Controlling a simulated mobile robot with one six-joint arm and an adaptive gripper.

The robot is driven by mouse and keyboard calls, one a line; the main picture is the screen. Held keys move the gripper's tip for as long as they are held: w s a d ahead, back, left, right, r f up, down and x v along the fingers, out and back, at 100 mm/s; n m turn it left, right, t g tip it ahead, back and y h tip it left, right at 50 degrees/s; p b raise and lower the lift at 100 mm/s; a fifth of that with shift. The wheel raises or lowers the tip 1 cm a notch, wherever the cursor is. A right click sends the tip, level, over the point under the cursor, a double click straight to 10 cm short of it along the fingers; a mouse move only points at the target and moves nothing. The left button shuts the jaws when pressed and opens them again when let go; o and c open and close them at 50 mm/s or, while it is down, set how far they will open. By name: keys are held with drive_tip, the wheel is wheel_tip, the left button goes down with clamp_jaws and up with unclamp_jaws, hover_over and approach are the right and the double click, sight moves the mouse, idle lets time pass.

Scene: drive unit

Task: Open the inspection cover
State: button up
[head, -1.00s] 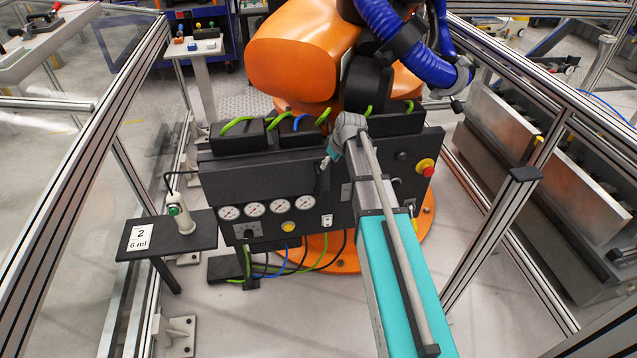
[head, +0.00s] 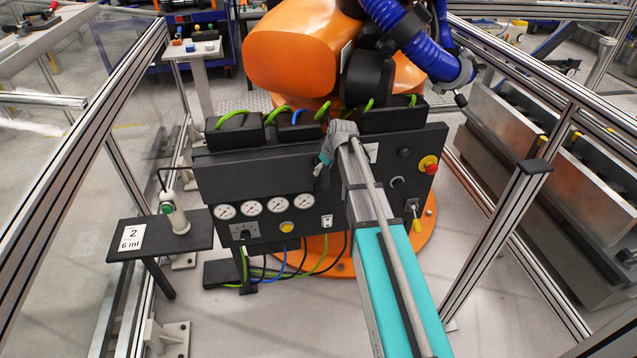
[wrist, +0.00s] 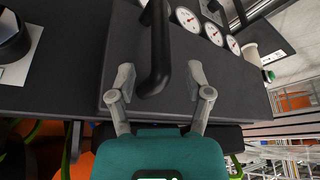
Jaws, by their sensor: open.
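The inspection cover is a dark flat panel (head: 250,180) on the front of the black control cabinet, and it looks closed. Its black bar handle (wrist: 158,45) stands out from the panel in the wrist view. My gripper (wrist: 162,84) is open, with one grey finger on each side of the handle's near end. Gaps show between the fingers and the handle, so it is not gripped. In the head view my gripper (head: 321,168) is at the right end of the cover, small and partly hidden by my arm.
Below the cover are several round gauges (head: 250,208) and a yellow button (head: 287,228). A red emergency stop (head: 428,164) sits at the cabinet's right. A small side table (head: 150,240) stands left. An orange robot (head: 300,50) rises behind. Fence posts flank both sides.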

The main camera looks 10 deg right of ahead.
sight(318, 190)
drive_tip(key=shift+b+x, duration=2.4)
drive_tip(key=shift+x, duration=0.55)
clamp_jaws()
